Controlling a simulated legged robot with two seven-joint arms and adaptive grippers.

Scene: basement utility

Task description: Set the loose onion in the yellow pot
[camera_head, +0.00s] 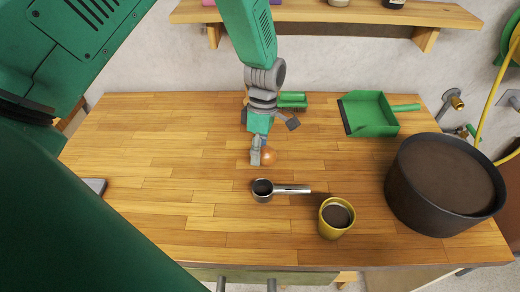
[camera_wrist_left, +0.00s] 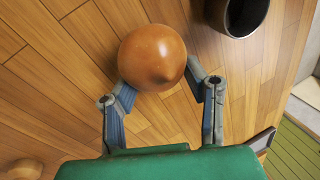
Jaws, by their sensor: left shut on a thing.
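The onion (camera_head: 268,157) is a round orange-brown ball over the wooden table, at the tip of my left gripper (camera_head: 259,153). In the left wrist view the onion (camera_wrist_left: 152,57) sits between the two fingers of my left gripper (camera_wrist_left: 165,88), which is shut on it. I cannot tell whether the onion touches the table. The yellow pot (camera_head: 325,230) stands upright near the table's front edge, to the right of and nearer than the gripper. Its inside looks dark, with nothing distinct in it. My right gripper is not in view.
A small dark cup with a metal handle (camera_head: 292,189) lies between the gripper and the pot. A large dark round pot (camera_head: 416,207) stands at the right. A green dustpan (camera_head: 370,116) and green brush (camera_head: 292,97) lie at the back. The wooden table (camera_head: 170,150) is clear at left.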

